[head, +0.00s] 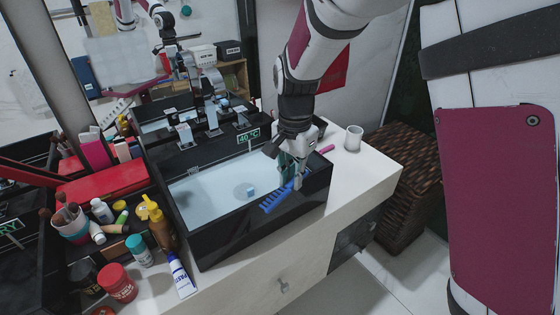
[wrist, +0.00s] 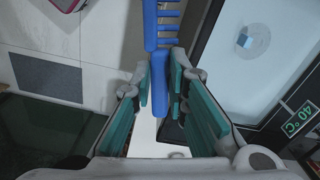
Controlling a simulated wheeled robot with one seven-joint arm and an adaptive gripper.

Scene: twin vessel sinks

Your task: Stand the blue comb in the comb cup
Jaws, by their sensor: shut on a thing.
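My gripper (head: 292,176) is shut on the blue comb (head: 273,202) above the front right part of the black-walled sink. In the wrist view, the fingers (wrist: 159,88) close on the comb's plain handle, and the toothed part of the comb (wrist: 151,25) extends toward the top edge. In the head view the comb slants, its toothed end low and left over the sink's front rim. A small, pale, empty-looking cup (head: 354,138), likely the comb cup, stands upright on the counter to the right of the sink, apart from my gripper.
The sink (head: 215,190) holds a small blue block (head: 251,190). Bottles, a toothpaste tube (head: 181,277) and a brush-filled cup (head: 71,228) crowd the left. A pink item (head: 327,149) lies near the gripper. The right counter (head: 365,172) is mostly clear. A wicker basket (head: 405,180) stands beyond it.

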